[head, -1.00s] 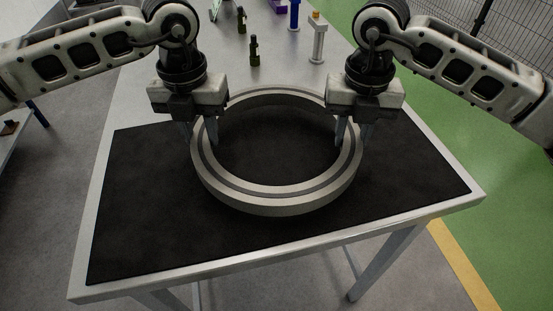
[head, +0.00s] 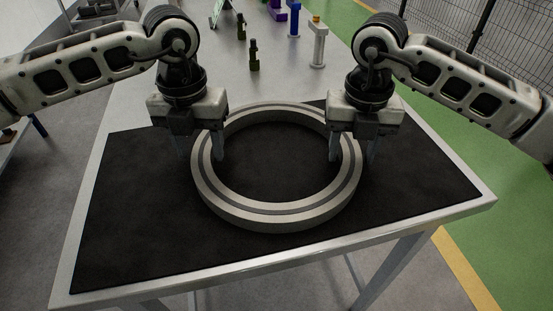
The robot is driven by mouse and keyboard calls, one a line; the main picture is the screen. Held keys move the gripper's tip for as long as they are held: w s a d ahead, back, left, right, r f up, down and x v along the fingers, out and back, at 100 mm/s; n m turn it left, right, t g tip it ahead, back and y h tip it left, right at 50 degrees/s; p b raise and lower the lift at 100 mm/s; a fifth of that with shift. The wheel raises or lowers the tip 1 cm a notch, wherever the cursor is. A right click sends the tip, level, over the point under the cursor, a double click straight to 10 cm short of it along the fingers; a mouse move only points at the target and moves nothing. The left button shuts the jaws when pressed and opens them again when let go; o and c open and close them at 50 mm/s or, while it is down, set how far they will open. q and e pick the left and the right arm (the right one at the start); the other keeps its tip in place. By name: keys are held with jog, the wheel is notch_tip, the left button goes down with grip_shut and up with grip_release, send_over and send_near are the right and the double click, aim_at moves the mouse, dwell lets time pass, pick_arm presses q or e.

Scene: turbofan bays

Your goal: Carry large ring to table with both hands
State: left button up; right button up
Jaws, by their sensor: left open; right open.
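The large ring (head: 276,214), a grey metal ring with a darker groove around its top, lies flat on the black mat of the table (head: 130,225). My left gripper (head: 202,148) is open at the ring's left side, with one finger outside the rim and one inside. My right gripper (head: 353,149) is open at the ring's right side, likewise with a finger on each side of the rim. Gaps seem to show between fingers and rim, but contact is hard to tell. The rim's far left and far right parts are partly hidden by the grippers.
Behind the mat, the pale tabletop holds a dark small fitting (head: 253,56), a blue post (head: 294,20) and a grey post (head: 319,45). The mat is clear around the ring. A wire fence (head: 450,25) stands at the back right.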

jog(key=shift+r, duration=0.25)
pick_arm(q)
notch_tip(320, 180, up, 11)
jog(key=shift+r, duration=0.2)
pick_arm(e)
notch_tip(320, 180, up, 12)
jog(key=shift+f, duration=0.25)
pick_arm(q)
jog(key=shift+s, duration=0.1)
pick_arm(e)
jog(key=shift+s+f, duration=0.1)
jog(key=shift+s, duration=0.05)
